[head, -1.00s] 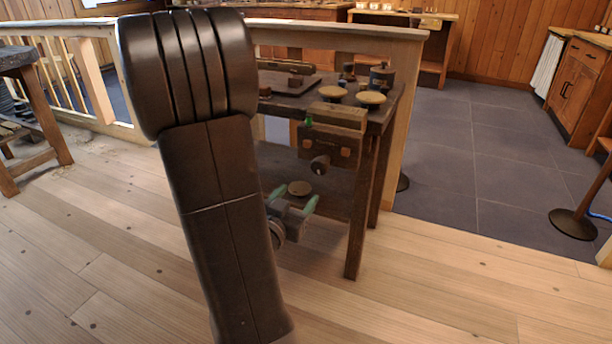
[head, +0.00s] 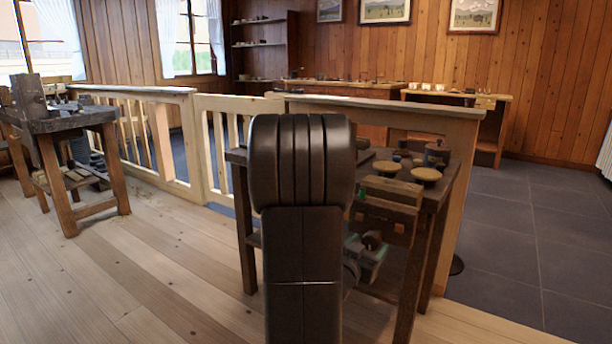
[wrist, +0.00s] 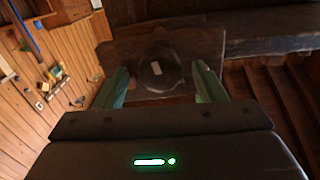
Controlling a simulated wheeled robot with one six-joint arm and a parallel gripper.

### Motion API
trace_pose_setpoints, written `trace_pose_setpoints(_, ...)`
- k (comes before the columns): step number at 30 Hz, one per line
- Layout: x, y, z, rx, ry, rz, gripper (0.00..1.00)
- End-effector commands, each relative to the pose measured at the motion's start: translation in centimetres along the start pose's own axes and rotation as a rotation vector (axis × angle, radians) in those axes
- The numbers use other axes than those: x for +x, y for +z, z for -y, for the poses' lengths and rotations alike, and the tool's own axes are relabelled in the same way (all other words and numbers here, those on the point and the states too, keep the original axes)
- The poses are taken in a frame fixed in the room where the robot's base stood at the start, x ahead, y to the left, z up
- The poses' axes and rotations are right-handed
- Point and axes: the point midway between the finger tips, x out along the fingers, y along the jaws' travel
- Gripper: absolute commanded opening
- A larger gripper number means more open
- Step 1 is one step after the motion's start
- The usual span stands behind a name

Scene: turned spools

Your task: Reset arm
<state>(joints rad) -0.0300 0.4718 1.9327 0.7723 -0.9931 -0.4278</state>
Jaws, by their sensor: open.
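My gripper (head: 366,247) is seen in the head view low in front of the dark workbench (head: 437,190), partly hidden behind my own arm. In the wrist view my gripper (wrist: 160,86) has its two green fingers wide apart, with nothing held between them. Beyond the fingers is a dark wooden piece with a round dark disc (wrist: 158,72) bearing a small pale label. I cannot tell how far it is from the fingertips.
Round pale-topped pieces (head: 426,174) stand on the workbench. A wooden railing (head: 150,92) runs behind it. Another bench (head: 75,122) stands at the left, with open plank floor (head: 170,262) between. Small objects lie on the floor at left in the wrist view.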

Motion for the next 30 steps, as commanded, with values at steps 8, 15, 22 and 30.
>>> trace_pose_setpoints(8,1.7,-0.1,0.0,0.0,0.0,-0.001,0.64)
trace_pose_setpoints(15,1.7,-0.1,0.0,-0.001,0.0,-0.001,0.64)
trace_pose_setpoints(22,0.6,-0.1,0.1,0.0,-0.002,0.001,0.64)
trace_pose_setpoints(30,-4.2,-0.2,0.2,-0.001,-0.005,0.002,0.64)
